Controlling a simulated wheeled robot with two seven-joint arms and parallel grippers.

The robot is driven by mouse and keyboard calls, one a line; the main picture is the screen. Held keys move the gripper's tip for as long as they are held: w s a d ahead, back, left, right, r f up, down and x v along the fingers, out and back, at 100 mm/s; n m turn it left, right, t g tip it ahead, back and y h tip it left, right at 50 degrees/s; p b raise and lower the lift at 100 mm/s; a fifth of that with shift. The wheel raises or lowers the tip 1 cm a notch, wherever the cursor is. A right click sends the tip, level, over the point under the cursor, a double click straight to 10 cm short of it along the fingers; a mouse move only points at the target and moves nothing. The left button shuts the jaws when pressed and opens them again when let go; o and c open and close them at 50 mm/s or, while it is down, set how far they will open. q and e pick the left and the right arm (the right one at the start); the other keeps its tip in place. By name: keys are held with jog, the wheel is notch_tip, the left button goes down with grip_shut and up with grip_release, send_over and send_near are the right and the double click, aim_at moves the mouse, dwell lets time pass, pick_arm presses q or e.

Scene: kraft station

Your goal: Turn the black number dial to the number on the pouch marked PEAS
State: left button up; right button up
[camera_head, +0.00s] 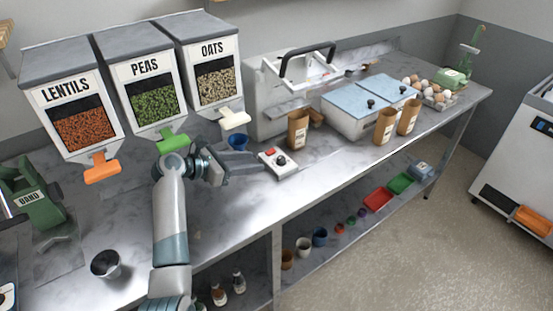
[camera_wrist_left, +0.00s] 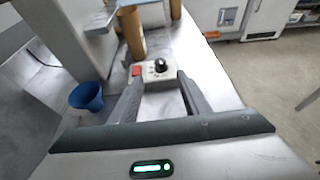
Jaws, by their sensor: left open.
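A small white box (camera_head: 279,163) on the steel bench carries a red button (camera_head: 270,152) and the black number dial (camera_head: 281,160). In the left wrist view the dial (camera_wrist_left: 160,65) stands on top of the box, just beyond my fingertips, with the red button (camera_wrist_left: 136,70) to its left. My left gripper (camera_head: 257,161) is open and empty, its two fingers pointing at the box from the left. Brown pouches (camera_head: 298,129) (camera_head: 385,126) (camera_head: 409,116) stand farther along the bench. Their markings are too small to read, so I cannot tell which is PEAS.
A blue cup (camera_head: 238,143) stands behind my left gripper. LENTILS, PEAS and OATS dispensers (camera_head: 150,90) hang at the back left. A white machine (camera_head: 280,95) and blue-lidded bins (camera_head: 355,110) stand behind the box. A metal cup (camera_head: 105,264) is at front left. The bench front edge is clear.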

aim_at(278, 159)
pick_arm(q)
jog(key=p+x, duration=0.1)
jog(key=x, duration=1)
jog(key=shift+r, duration=0.15)
jog(key=c, duration=1)
